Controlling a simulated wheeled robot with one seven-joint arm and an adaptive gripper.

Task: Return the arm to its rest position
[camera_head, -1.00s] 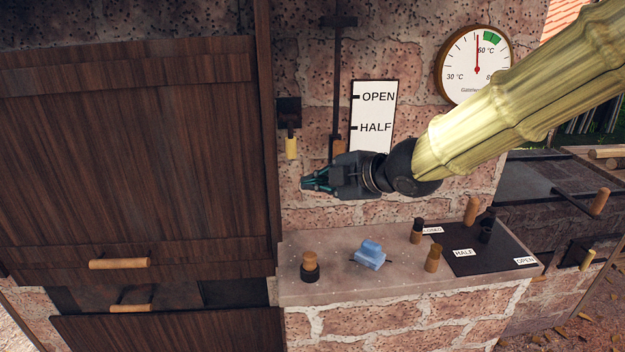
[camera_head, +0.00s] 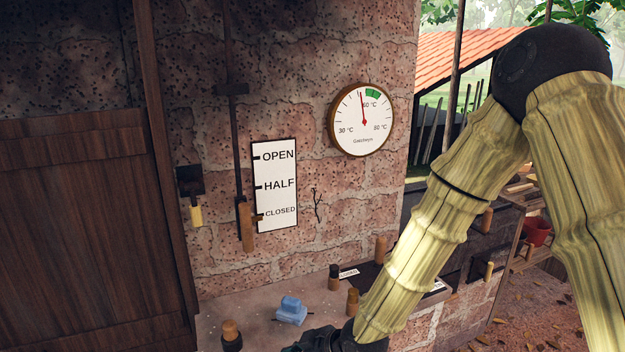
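My arm, in pale bamboo-like links, comes from the right and bends at a dark elbow joint near the top right. Its lower link runs down and left to my gripper (camera_head: 300,346), a dark shape cut off by the bottom edge of the picture. The fingers are mostly out of frame, so I cannot tell if they are open or shut. The gripper is in front of the stone ledge (camera_head: 252,311), close below a blue object (camera_head: 291,310) in the picture.
Wooden knobs (camera_head: 231,334) stand on the ledge. A vertical slider with a wooden handle (camera_head: 245,226) hangs beside the OPEN/HALF/CLOSED sign (camera_head: 276,186). A round thermometer (camera_head: 361,120) is on the wall. A dark wooden door (camera_head: 75,230) is at left.

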